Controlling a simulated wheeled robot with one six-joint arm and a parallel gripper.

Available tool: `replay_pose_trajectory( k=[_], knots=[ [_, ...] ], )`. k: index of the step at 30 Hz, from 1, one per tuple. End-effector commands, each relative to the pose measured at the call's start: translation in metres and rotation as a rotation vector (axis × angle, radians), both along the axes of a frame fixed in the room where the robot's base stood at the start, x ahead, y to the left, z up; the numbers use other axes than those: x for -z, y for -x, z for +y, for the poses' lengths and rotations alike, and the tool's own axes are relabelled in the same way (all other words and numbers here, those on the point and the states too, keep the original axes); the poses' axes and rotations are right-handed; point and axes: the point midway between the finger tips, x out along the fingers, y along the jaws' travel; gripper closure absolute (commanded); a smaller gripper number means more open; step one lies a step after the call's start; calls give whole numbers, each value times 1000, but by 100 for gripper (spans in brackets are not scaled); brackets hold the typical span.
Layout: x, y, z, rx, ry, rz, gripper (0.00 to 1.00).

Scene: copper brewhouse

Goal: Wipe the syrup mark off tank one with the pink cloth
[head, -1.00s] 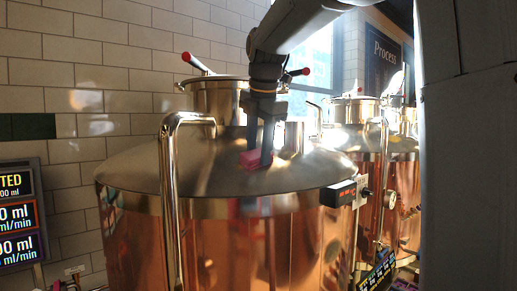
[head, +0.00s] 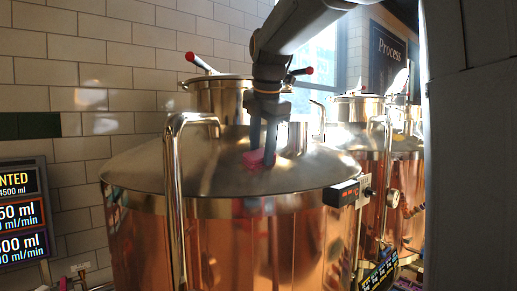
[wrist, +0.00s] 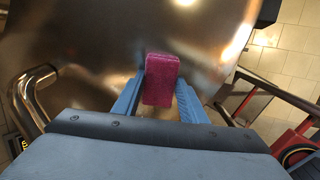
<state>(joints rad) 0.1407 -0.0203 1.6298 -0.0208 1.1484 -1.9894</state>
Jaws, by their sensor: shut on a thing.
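The pink cloth (head: 255,159) is a small folded block. My gripper (head: 263,158) is shut on it, over the sloped metal top of the near copper tank (head: 150,165). In the wrist view the cloth (wrist: 161,80) sits between the two blue fingers of my gripper (wrist: 160,97), against the brushed metal top (wrist: 90,65). The cloth looks at or very close to the surface; I cannot tell if it touches. I see no clear syrup mark; the cloth and fingers may hide it. No tank number is readable.
A bent steel pipe (head: 172,190) rises at the near tank's front left. A lidded neck with red-tipped handles (head: 200,63) stands behind my gripper. A small display box (head: 342,193) is on the tank's right rim. A second copper tank (head: 390,185) stands behind right.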

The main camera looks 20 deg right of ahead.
Motion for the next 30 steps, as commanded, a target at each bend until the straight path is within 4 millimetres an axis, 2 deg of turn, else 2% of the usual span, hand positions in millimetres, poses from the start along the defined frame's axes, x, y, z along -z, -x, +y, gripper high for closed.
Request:
replay_pose_trajectory(
  k=[12, 17, 24, 30],
  knots=[
    [7, 6, 23, -1, -1, 4, 94],
    [5, 5, 18, 1, 0, 5, 94],
    [0, 1, 1, 2, 0, 3, 94],
    [1, 1, 2, -1, 0, 1, 94]
  ],
)
